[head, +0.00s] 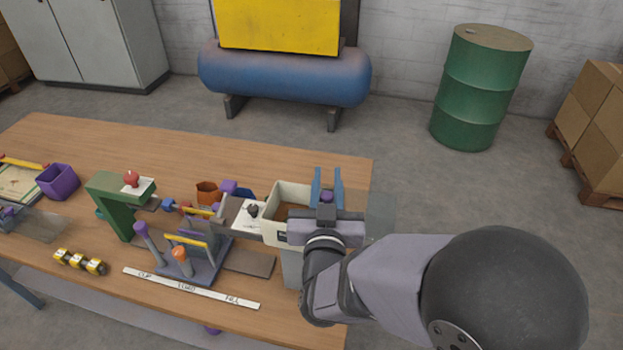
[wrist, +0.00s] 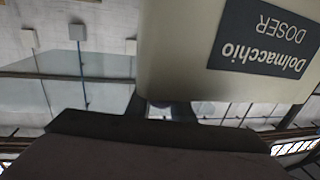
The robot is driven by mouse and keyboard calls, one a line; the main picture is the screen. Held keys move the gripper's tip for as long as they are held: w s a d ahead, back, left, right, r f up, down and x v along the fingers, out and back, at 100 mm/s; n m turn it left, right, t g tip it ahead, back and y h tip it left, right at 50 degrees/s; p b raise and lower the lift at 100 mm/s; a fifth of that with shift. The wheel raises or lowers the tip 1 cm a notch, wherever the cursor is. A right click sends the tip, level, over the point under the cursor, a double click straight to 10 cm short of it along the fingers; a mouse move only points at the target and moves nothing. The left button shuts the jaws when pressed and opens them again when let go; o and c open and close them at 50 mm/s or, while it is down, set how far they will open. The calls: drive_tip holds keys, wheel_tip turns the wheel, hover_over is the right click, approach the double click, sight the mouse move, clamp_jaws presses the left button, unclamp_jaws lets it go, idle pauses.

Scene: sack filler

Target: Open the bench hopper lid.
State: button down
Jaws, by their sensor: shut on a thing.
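The bench hopper (head: 270,234) is a cream box at the right end of the bench, and its open top shows brown contents. In the wrist view its labelled wall (wrist: 190,50) fills the upper right, upside down. A see-through panel, seemingly the hopper lid (head: 380,214), stands out to the right of the box, beyond the bench edge. The fingers also show in the wrist view (wrist: 163,108).
A small station with a yellow bar (head: 186,241) and upright handles stands left of the hopper. A green press frame (head: 116,205) and a labelled white strip (head: 190,287) are farther left. The floor right of the bench is clear up to a green drum (head: 480,88).

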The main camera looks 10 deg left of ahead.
sight(326, 202)
drive_tip(key=c, duration=1.5)
unclamp_jaws()
drive_tip(key=shift+c, duration=0.2)
drive_tip(key=shift+s+d+f+b, duration=0.15)
drive_tip(key=shift+s+b, duration=0.85)
drive_tip(key=shift+s, duration=0.3)
drive_tip(key=shift+s+b, duration=0.1)
drive_tip(key=shift+b, duration=1.1)
drive_tip(key=shift+s+b, duration=0.2)
drive_tip(key=shift+b, duration=1)
